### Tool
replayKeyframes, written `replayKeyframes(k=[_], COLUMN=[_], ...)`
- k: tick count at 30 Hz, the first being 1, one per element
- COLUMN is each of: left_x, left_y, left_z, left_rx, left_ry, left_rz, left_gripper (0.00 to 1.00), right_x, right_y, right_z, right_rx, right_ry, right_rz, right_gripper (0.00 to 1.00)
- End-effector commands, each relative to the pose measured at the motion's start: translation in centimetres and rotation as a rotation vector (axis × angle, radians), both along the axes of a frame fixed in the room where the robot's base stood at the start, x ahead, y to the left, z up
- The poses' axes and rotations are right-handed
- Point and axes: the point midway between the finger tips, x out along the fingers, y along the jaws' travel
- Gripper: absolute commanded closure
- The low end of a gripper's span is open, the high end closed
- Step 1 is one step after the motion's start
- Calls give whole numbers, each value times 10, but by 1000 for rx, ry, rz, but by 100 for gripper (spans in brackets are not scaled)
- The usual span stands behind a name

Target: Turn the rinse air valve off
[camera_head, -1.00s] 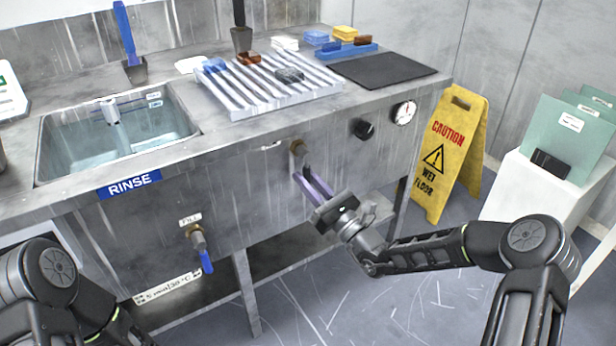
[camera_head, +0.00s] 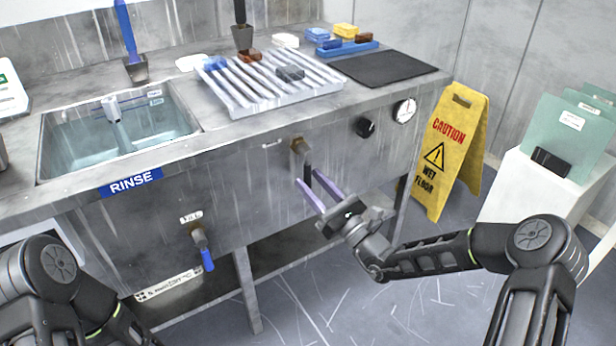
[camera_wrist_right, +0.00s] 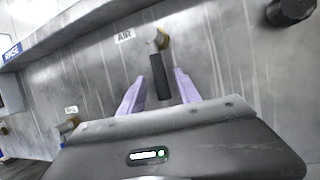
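The air valve is a brass fitting (camera_head: 298,146) on the sink bench's front panel, and its dark handle (camera_head: 307,174) hangs down from it. In the right wrist view the handle (camera_wrist_right: 160,78) points down toward my gripper, below the "AIR" label (camera_wrist_right: 124,36). My right gripper (camera_head: 309,180) is open, with its two pale purple fingers on either side of the handle. In the right wrist view there are gaps between the handle and both fingers (camera_wrist_right: 160,88). My left arm shows at the lower left, but its gripper is out of view.
A fill valve (camera_head: 200,240) with a blue handle sits lower left on the panel. A black knob (camera_head: 364,127) and a gauge (camera_head: 404,111) are to the right. A yellow wet floor sign (camera_head: 452,155) stands past the bench's right end. The bench top (camera_head: 225,145) overhangs the panel.

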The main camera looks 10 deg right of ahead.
Motion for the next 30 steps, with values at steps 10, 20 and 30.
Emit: replayKeyframes(k=[10, 20, 30], left_x=[-3, -3, -3], left_y=[-3, -3, -3], left_z=[11, 10, 10], left_rx=[-5, -5, -5], left_ry=[5, 5, 5], left_rz=[-8, -8, -7], left_gripper=[51, 51, 51], right_x=[-41, -45, -44], right_y=[-26, -29, -25], right_z=[-18, -21, -29], right_rx=[1, 2, -14], right_ry=[2, 0, 34], right_rz=[0, 1, 14], right_gripper=[60, 60, 60])
